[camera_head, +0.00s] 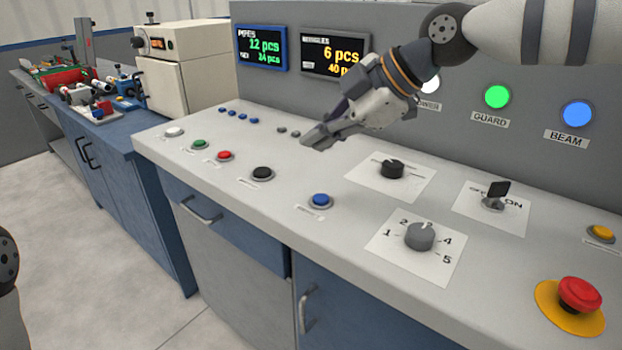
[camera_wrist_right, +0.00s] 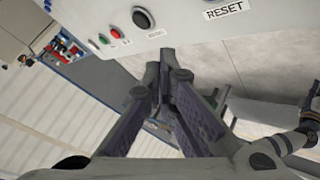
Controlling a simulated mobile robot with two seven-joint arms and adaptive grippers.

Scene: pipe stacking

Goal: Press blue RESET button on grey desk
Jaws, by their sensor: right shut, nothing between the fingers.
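The blue button (camera_head: 320,201) sits in a grey ring near the front edge of the grey desk (camera_head: 290,225), with a small label in front of it. My right gripper (camera_head: 318,138) is shut and empty. It is above the desk, behind the blue button in the head view and apart from it. It also shows in the right wrist view (camera_wrist_right: 166,62).
White (camera_head: 174,132), green (camera_head: 200,144), red (camera_head: 224,156) and black (camera_head: 262,174) buttons stand left of the blue one. A rotary knob (camera_head: 420,236) and a red emergency button (camera_head: 578,295) stand to the right. The upright panel with displays (camera_head: 335,55) is behind.

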